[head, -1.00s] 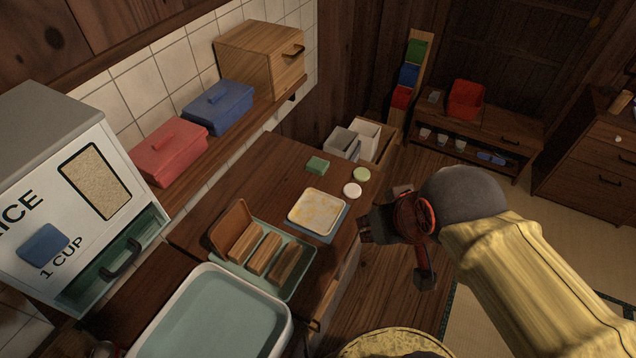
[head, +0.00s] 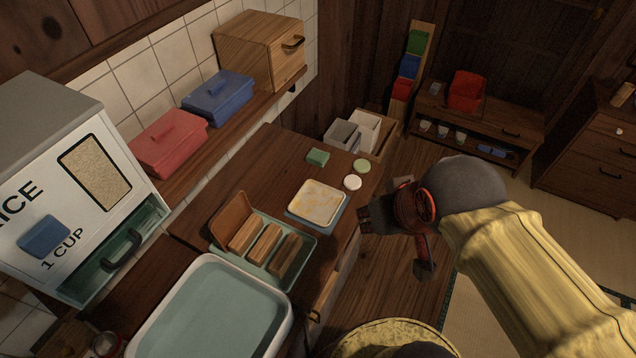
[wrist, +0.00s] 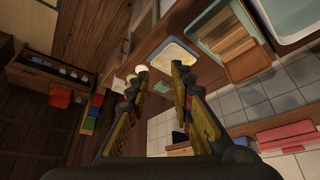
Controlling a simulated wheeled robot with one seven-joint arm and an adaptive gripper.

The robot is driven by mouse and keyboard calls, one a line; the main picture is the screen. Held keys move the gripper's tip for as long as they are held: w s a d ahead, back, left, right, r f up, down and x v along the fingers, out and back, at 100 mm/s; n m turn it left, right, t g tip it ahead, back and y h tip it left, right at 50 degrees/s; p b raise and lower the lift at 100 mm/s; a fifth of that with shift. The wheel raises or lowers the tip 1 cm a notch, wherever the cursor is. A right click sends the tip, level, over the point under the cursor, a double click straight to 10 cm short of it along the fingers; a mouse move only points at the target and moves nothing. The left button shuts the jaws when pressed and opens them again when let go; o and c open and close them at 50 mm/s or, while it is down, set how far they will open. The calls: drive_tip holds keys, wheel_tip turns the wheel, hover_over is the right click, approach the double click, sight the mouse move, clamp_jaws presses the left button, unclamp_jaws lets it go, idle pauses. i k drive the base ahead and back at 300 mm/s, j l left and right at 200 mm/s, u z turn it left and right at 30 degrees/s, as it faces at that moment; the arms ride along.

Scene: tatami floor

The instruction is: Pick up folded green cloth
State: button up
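A small green block-like thing (head: 317,158), which looks like the folded green cloth, lies on the wooden counter toward its back edge. My gripper (head: 380,208) is to the right of it and apart from it, off the counter's right edge. In the wrist view my gripper's two fingers (wrist: 158,76) are spread apart with nothing between them.
Two round pieces, green (head: 361,166) and white (head: 352,183), lie near the cloth. A cream tray (head: 318,203) on a blue mat, a rack with wooden blocks (head: 270,278) and a large basin (head: 213,306) stand nearer. Grey and white bins (head: 365,131) stand beyond the counter.

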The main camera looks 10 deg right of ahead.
sight(319, 158)
drive_tip(key=i+l, duration=0.9)
drive_tip(key=l, duration=0.25)
